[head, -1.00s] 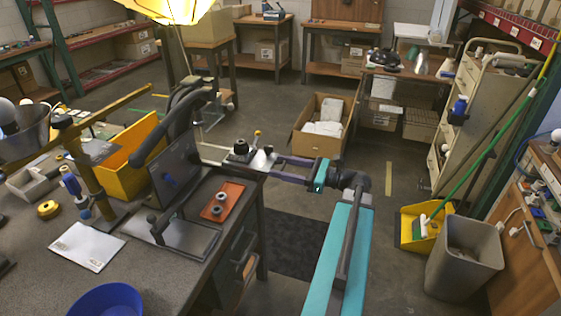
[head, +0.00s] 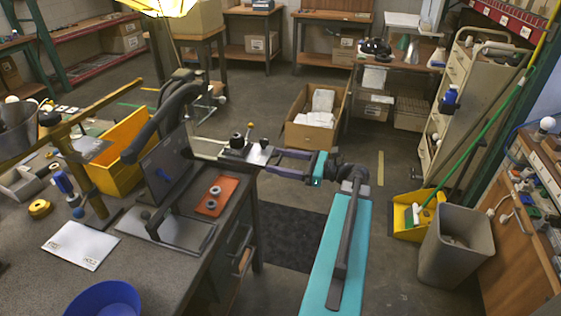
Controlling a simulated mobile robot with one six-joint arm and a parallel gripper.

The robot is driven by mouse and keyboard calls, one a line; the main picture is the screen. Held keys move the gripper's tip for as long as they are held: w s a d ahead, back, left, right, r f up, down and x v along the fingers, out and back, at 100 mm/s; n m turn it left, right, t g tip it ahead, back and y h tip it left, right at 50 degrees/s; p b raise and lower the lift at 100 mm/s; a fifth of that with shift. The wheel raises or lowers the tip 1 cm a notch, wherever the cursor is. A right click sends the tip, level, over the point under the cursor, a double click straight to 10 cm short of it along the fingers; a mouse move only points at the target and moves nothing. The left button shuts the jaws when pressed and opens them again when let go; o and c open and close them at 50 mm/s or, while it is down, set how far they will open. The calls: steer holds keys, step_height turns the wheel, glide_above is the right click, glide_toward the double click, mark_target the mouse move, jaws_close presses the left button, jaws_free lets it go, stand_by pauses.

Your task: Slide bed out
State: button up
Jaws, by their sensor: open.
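My gripper (head: 272,163) reaches in from the right at the end of my teal arm. Its two dark purple fingers are apart, with their tips at the right end of the plate. I cannot tell whether they touch it. How the plate joins the machine is partly hidden.
A cardboard box (head: 306,139) stands on the floor behind my gripper. A grey bin (head: 455,250) stands right of my arm.

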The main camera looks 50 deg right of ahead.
steer(key=v, duration=1.4)
steer(key=shift+b, duration=0.4)
